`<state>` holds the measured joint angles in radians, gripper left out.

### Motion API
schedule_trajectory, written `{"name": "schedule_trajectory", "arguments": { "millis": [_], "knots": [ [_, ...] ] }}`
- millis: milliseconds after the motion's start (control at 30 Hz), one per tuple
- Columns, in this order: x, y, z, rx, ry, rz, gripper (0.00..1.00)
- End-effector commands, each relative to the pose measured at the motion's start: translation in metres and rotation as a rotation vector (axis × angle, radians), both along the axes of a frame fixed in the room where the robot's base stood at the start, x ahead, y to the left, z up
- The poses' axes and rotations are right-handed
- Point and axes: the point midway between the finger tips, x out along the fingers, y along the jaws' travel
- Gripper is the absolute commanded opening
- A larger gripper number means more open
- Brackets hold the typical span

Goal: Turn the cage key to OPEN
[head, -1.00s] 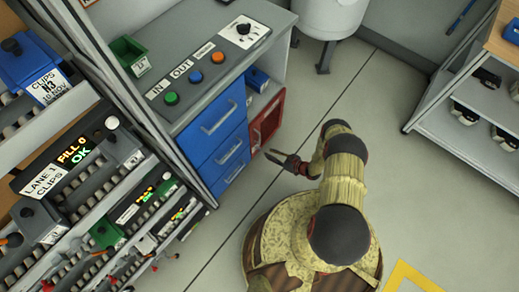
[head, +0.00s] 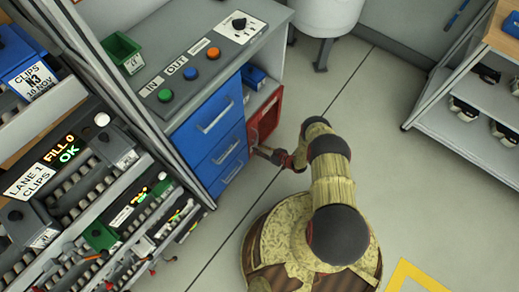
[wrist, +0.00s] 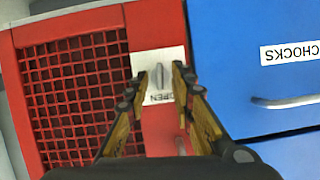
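The cage is a red box with a dark mesh window (wrist: 75,95) in the wrist view, low at the end of the cabinet in the head view (head: 264,118). Its key (wrist: 159,75) is a small grey upright piece on a pale plate beside the mesh. The word OPEN shows upside down below it in the picture. My gripper (wrist: 157,75) is open, with one fingertip on each side of the key in the picture; I cannot tell whether they touch it. In the head view my gripper (head: 263,151) is at the cage front, and the key is not discernible.
Blue drawers (head: 218,130) stand directly left of the cage; one marked CHOCKS (wrist: 255,75) has a grey handle close to my right finger. Clip racks (head: 75,180) are at left.

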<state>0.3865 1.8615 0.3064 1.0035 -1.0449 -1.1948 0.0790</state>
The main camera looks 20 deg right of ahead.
Motion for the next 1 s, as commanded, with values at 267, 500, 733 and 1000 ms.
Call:
{"name": "schedule_trajectory", "arguments": {
  "millis": [267,500,733,1000],
  "knots": [
    [-0.0002,-0.0001,0.0000,0.000,0.000,0.000,0.08],
    [-0.0002,-0.0001,0.0000,0.000,0.000,0.000,0.00],
    [-0.0001,-0.0002,0.0000,0.000,0.000,0.000,0.00],
    [-0.0007,0.0012,0.0003,-0.066,-0.049,0.000,0.00]
  ]
}}
